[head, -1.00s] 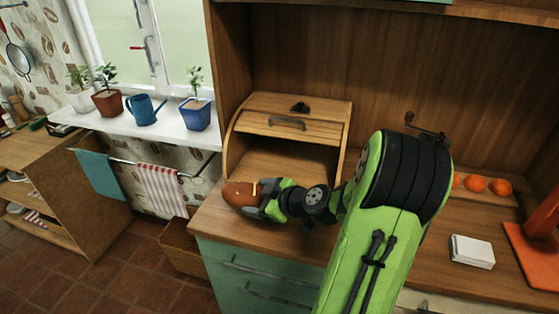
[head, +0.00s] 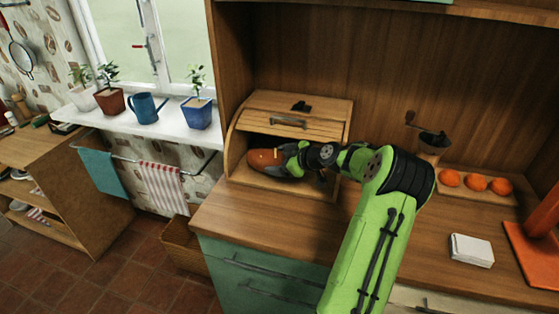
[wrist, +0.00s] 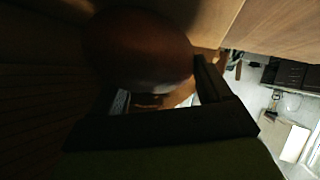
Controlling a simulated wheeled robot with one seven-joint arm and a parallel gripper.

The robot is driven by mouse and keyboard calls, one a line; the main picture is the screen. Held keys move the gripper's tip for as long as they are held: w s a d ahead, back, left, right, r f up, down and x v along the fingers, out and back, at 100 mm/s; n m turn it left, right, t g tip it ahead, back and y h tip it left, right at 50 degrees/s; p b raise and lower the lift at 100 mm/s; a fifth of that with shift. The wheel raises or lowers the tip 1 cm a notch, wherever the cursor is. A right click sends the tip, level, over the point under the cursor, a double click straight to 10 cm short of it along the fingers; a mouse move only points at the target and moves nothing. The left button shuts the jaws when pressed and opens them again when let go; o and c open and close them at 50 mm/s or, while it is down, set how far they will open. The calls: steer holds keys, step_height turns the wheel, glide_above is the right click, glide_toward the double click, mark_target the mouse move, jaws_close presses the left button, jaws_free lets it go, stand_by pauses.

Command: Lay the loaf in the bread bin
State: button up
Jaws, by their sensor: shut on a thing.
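The loaf (head: 265,157) is brown and rounded. My gripper (head: 289,158) is shut on it. In the head view the loaf is at the open front of the wooden bread bin (head: 238,172), below its raised roll-up lid (head: 275,122). The loaf appears to be inside the opening; whether it touches the bin floor cannot be told. In the wrist view the loaf (wrist: 135,50) is dark and close, between the fingers (wrist: 160,97) of my gripper. My arm and gripper hide the right part of the bin's opening.
The wooden counter (head: 250,215) is clear in front of the bin. Oranges (head: 475,183) lie on a board at the right, near a white box (head: 471,250) and a red-orange object (head: 535,250).

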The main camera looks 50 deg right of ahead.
steer(key=shift+f+b, duration=0.4)
steer(key=shift+b, duration=0.1)
steer(key=shift+f, duration=0.2)
steer(key=o, duration=1.3)
steer(key=shift+o, duration=0.2)
